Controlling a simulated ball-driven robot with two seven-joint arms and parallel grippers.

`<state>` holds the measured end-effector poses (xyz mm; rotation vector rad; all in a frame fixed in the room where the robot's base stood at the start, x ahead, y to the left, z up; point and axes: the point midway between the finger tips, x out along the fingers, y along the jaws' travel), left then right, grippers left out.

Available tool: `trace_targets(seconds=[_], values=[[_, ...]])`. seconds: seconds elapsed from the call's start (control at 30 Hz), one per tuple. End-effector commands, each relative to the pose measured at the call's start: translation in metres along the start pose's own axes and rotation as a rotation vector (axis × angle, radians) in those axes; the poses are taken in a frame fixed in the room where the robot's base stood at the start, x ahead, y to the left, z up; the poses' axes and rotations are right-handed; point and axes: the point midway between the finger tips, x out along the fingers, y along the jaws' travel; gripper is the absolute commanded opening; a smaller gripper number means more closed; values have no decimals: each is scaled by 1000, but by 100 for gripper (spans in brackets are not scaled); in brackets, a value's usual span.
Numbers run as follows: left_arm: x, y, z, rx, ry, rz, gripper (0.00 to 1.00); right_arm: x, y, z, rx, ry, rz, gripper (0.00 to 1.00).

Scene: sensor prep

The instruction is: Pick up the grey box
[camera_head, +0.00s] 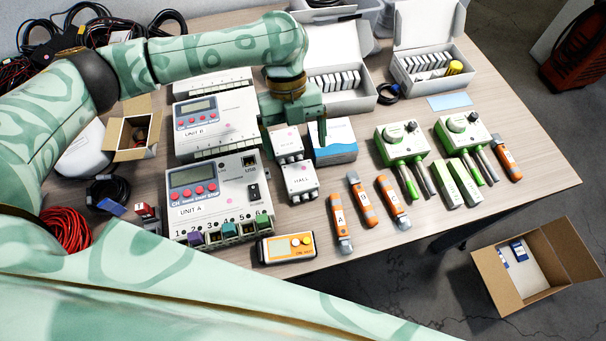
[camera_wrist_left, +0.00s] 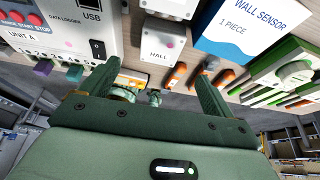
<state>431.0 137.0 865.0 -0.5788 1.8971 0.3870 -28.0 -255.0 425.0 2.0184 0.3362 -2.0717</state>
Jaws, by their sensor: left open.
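Two small light-grey boxes lie one behind the other on the table right of the UNIT A logger. The nearer grey box, marked HALL (camera_head: 300,180), also shows in the left wrist view (camera_wrist_left: 163,48). The farther grey box (camera_head: 287,143) is partly below my left gripper. It shows at the top edge of the left wrist view (camera_wrist_left: 172,8). My left gripper (camera_head: 294,140) is open, with its fingers apart above the boxes and nothing held between them. In the left wrist view the fingers (camera_wrist_left: 155,82) straddle the line of the HALL box. My right gripper is not in view.
UNIT A (camera_head: 217,195) stands left of the boxes, and a blue-and-white wall sensor carton (camera_head: 335,143) stands right. An orange-and-black device (camera_head: 286,247) and orange-handled tools (camera_head: 340,222) lie in front. Open white cartons (camera_head: 430,45) stand behind. A cardboard box (camera_head: 540,275) is beyond the table's edge.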

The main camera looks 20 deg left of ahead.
Motion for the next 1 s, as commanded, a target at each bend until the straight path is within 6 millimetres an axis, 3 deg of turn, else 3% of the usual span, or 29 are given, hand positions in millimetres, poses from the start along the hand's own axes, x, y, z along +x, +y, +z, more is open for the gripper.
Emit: trace_targets(seconds=[0.03, 0.1, 0.43, 0.63, 0.9, 0.93, 1.0], values=[[17, 0, 2, 1, 4, 3, 88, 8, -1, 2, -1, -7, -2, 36], [30, 0, 2, -1, 4, 2, 88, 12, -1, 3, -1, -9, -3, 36], [57, 0, 0, -1, 1, -1, 88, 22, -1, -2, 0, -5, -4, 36], [92, 0, 1, -1, 3, 2, 88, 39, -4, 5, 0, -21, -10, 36], [97, 0, -1, -1, -2, -2, 88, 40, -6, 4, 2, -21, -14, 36], [97, 0, -1, -1, -3, -2, 85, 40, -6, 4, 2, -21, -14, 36], [97, 0, -1, -1, -3, -2, 66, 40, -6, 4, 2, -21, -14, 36]])
